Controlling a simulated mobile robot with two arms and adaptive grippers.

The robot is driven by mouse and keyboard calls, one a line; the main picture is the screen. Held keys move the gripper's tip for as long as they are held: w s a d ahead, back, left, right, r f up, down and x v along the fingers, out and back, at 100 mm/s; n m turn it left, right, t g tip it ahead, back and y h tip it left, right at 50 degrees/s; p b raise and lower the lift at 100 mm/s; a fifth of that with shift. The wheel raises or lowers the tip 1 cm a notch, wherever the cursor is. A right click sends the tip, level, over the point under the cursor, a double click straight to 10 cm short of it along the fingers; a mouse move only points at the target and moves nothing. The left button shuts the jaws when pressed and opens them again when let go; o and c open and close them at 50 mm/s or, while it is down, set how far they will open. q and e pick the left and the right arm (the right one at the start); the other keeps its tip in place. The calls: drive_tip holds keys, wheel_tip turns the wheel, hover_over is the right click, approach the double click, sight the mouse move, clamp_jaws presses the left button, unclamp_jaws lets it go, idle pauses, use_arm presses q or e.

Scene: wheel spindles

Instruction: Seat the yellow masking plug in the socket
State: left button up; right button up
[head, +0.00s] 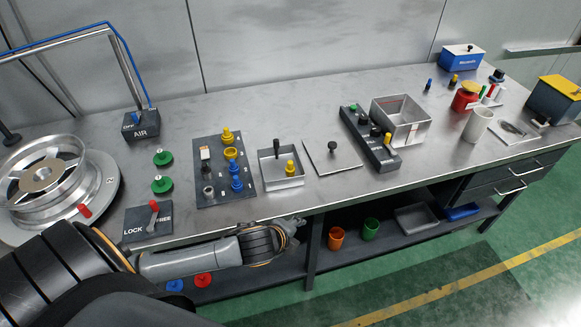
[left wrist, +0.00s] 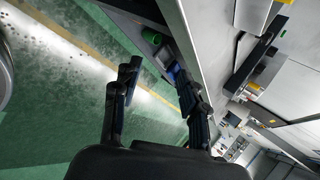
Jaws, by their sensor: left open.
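Yellow plug-like pieces stand in several places in the head view, and I cannot tell which is the masking plug. Two yellow pieces (head: 228,136) are on the dark board, among blue ones. Another yellow piece (head: 290,168) stands in the small metal tray (head: 282,182). One more (head: 387,138) is at the end of the black block. A grey ring-like piece (head: 209,191) sits on the board; whether it is the socket is unclear. My left gripper (head: 291,232) is in front of the bench edge, below the tray. Its fingers are apart and empty in the left wrist view (left wrist: 160,85).
A wheel (head: 45,178) lies at the left, by the LOCK/FREE lever plate (head: 149,220). A flat plate with a black knob (head: 332,158) and an open metal box (head: 402,122) stand to the right. Orange and green cups (head: 371,228) are on the lower shelf.

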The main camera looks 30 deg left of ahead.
use_arm(q)
drive_tip(key=w+a+r+m+t, duration=0.2)
drive_tip(key=w+a+r+m, duration=0.15)
drive_tip(key=r+m, duration=0.4)
drive_tip(key=m+p, duration=0.1)
drive_tip(key=m, duration=0.8)
approach(290, 163)
drive_tip(key=w+f+p, duration=0.1)
drive_tip(key=w+f, duration=0.1)
drive_tip(key=shift+w+f+t+y, duration=0.25)
drive_tip(key=shift+w+t+y, duration=0.05)
drive_tip(key=shift+w, duration=0.05)
drive_tip(key=shift+w+f+p, duration=0.15)
drive_tip(key=shift+w+p, duration=0.2)
drive_tip(key=shift+p+x, duration=0.55)
drive_tip(key=shift+x, duration=1.75)
clamp_jaws()
